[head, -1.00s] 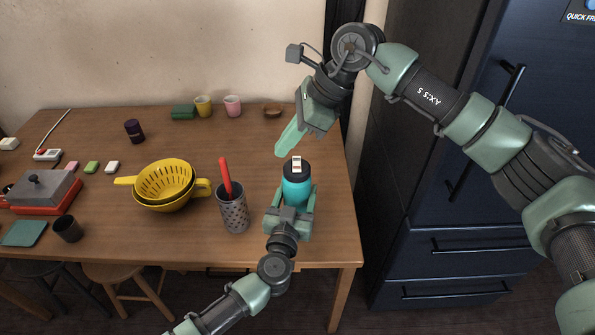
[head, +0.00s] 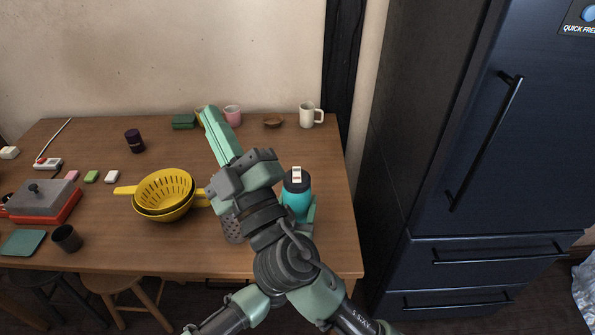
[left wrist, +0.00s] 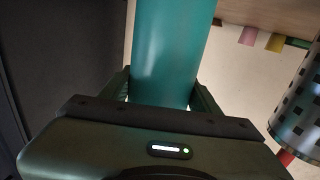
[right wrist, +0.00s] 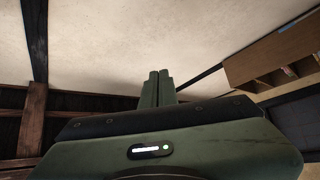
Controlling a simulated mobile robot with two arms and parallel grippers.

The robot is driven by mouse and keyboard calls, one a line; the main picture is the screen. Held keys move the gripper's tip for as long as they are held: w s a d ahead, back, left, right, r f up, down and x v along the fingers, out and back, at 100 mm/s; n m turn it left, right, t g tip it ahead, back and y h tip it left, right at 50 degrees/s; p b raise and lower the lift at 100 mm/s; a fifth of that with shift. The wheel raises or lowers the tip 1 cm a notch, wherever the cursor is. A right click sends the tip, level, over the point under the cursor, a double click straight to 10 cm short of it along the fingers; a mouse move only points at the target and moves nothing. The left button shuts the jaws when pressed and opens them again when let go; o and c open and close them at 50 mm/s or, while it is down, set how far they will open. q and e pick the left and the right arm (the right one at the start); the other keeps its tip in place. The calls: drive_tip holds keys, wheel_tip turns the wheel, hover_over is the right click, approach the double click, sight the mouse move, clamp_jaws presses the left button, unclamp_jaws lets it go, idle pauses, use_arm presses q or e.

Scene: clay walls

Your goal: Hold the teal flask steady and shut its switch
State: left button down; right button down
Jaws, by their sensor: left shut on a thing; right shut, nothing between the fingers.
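The teal flask (head: 297,202) stands upright near the table's right front edge; its body also shows in the left wrist view (left wrist: 170,45). Its dark lid (head: 297,186) carries a small white switch (head: 297,174); I cannot tell its position. My left gripper (left wrist: 162,92) is shut on the flask's body from the front. In the head view it is mostly hidden behind my right arm. My right gripper (head: 209,112) is shut and empty, left of the flask and apart from it, its fingers pointing up and left in the picture. Its shut fingertips show in the right wrist view (right wrist: 158,77).
A perforated holder (head: 232,229) is partly hidden behind my right arm. A yellow colander (head: 166,190) is left of it. A pink cup (head: 232,115), a brown bowl (head: 273,120) and a white mug (head: 310,114) stand at the back. Table right of the flask is clear.

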drive_tip(key=d+f+m+g+h, duration=0.3)
drive_tip(key=d+f+m+h, duration=0.9)
drive_tip(key=f+m, duration=0.2)
drive_tip(key=m, duration=0.2)
drive_tip(key=shift+s+d+m+h, duration=0.25)
drive_tip(key=shift+d+m+h, duration=0.05)
drive_tip(key=shift+d+h, duration=0.1)
hover_over(297, 179)
drive_tip(key=shift+s+d+f, duration=0.1)
drive_tip(key=shift+s+f, duration=0.05)
drive_tip(key=shift+f, duration=0.4)
wheel_tip(297, 179, down, 3)
drive_tip(key=shift+r, duration=0.15)
drive_tip(key=shift+w+f, duration=0.2)
drive_tip(key=shift+f, duration=0.5)
